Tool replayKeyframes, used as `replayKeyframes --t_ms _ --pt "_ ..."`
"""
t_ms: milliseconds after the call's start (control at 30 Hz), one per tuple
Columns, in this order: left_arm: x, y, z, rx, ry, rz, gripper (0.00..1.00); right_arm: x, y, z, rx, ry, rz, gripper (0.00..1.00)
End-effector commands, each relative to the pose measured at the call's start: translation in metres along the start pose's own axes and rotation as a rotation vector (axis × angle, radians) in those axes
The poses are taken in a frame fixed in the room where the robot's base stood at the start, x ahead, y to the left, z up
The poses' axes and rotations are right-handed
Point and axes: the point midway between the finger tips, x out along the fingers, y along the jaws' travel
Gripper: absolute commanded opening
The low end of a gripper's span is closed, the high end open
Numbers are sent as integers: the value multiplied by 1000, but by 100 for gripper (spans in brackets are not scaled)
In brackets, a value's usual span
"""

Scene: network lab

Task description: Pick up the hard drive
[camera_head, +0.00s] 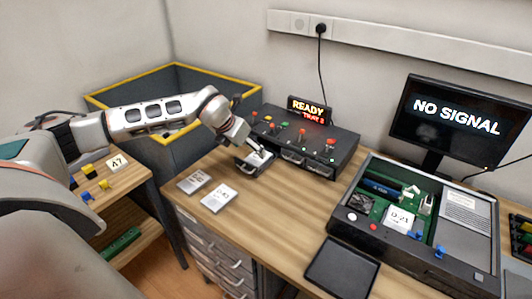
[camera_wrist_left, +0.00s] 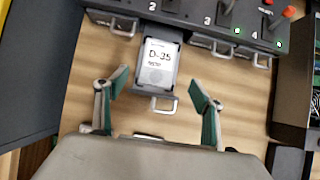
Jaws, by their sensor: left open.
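The hard drive (camera_wrist_left: 157,62), with a white label reading D-35, lies in a pulled-out tray (camera_wrist_left: 170,93) at the front of the dark drive unit (camera_head: 318,145). It also shows, partly hidden by my gripper, in the head view (camera_head: 262,157). My left gripper (camera_wrist_left: 159,82) is open and empty. Its green-padded fingers are on either side of the tray's front end in the wrist view, apart from the drive. In the head view my left gripper (camera_head: 256,151) is over the tray. My right gripper is not in view.
Two white-labelled flat pieces (camera_head: 194,181) (camera_head: 218,197) lie on the desk left of the tray. An open computer case (camera_head: 465,262) and a black flat tray (camera_head: 341,270) are at the right. A READY sign (camera_head: 309,108) stands behind the drive unit. The desk's middle is clear.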

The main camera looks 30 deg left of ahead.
Motion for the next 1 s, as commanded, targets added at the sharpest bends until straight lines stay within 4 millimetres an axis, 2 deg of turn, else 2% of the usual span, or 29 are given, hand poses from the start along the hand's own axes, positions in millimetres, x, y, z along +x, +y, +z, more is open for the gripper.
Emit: replayKeyframes --t_ms 300,600,733,933,967,1000 --pt "30 0 0 -1 2 0 68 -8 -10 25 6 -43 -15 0" --pt "70 3 0 -2 3 -2 68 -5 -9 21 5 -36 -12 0" --pt "77 3 0 0 1 -1 68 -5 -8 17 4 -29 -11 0" --pt "77 3 0 0 1 -1 68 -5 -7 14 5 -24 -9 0" --pt "77 3 0 0 1 -1 63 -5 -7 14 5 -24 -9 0" --pt "77 3 0 0 1 -1 52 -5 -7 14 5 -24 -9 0"
